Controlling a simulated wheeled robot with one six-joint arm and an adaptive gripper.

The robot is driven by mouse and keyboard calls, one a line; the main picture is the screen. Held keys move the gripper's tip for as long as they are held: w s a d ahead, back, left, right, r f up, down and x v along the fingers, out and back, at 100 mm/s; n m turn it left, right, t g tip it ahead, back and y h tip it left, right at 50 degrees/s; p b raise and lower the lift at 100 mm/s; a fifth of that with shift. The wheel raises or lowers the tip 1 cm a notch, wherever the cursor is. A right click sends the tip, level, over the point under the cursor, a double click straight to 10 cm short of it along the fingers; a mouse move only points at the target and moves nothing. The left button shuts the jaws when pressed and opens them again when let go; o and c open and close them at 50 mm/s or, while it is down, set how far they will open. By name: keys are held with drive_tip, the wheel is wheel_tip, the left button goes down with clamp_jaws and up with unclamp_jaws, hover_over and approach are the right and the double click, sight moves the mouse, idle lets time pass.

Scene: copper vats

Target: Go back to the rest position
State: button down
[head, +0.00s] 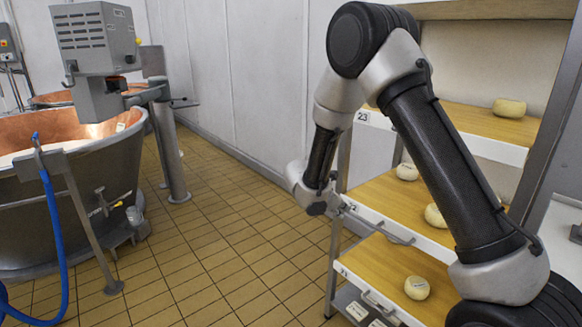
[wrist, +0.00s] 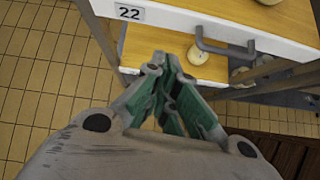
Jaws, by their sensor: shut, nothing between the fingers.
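My gripper (wrist: 167,58) shows in the wrist view with its grey and green fingers closed together at the tips, with nothing held between them. It hangs in front of the shelf rack, over the tiled floor and close to a shelf edge marked 22. In the head view my arm is bent, with its elbow high up and its far end beside the rack's left side.
A rack with wooden shelves (head: 475,122) stands at the right, holding round pale cheeses (head: 417,288). A metal handle (wrist: 225,48) juts from the shelf front. A copper vat (head: 75,130) with a blue hose (head: 50,205) is at the left. Tiled floor between is clear.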

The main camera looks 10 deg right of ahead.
drive_tip(key=s+d+r+m+g+y, duration=0.1)
drive_tip(key=s+d+r+m+g, duration=0.2)
drive_tip(key=s+d+r+m, duration=0.35)
drive_tip(key=s+d+r+m+g+y, duration=0.1)
drive_tip(key=s+d+r+m+g, duration=0.25)
drive_tip(key=s+m, duration=0.55)
drive_tip(key=s+d+r+m+t+y, duration=0.2)
drive_tip(key=s+r+m+t+y, duration=0.3)
drive_tip(key=s+r, duration=1.1)
drive_tip(key=s+m+t, duration=0.1)
drive_tip(key=s+m, duration=0.2)
drive_tip(key=shift+s+r+y, duration=0.2)
drive_tip(key=shift+s+y, duration=0.2)
